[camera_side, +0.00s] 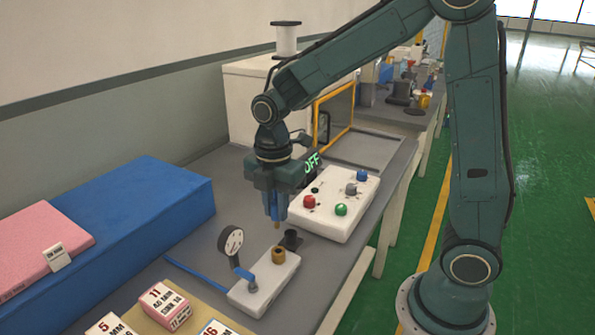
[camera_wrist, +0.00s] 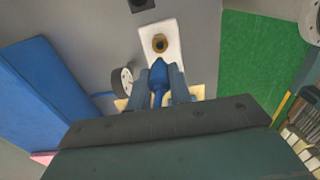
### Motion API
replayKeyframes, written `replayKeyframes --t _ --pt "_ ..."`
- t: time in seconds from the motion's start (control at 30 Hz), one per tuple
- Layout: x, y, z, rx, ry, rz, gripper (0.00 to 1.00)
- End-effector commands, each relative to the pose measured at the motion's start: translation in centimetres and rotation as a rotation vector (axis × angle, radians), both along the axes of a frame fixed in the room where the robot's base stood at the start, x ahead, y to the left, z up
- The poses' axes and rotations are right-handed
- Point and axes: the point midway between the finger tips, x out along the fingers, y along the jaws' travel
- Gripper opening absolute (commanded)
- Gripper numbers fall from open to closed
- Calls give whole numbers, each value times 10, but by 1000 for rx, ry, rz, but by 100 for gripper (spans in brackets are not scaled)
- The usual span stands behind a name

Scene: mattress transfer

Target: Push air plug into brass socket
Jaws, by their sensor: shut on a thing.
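The brass socket (camera_side: 278,255) stands upright on a white block (camera_side: 257,291), beside a pressure gauge (camera_side: 231,241). In the wrist view the socket (camera_wrist: 159,43) shows as a brass ring with a dark hole, on the white block (camera_wrist: 173,30). My gripper (camera_side: 275,213) is above the block, pointing down. It is shut on the blue air plug (camera_wrist: 158,77), whose tip points toward the socket. In the side view the plug's brass-coloured tip (camera_side: 277,224) is above the socket, apart from it. The fingers hide part of the plug.
A dark cylindrical holder (camera_side: 291,239) stands just behind the block. A white control box (camera_side: 335,204) with coloured knobs is behind that. A blue mattress (camera_side: 130,215) lies at left, with a pink one (camera_side: 38,247) on it. Labelled boxes (camera_side: 166,305) are in front.

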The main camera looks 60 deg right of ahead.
Motion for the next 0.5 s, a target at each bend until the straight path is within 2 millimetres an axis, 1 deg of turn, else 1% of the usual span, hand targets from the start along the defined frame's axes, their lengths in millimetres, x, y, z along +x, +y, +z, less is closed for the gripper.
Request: replayKeyframes --t 0.5 --pt "0 0 -34 0 1 0 0"
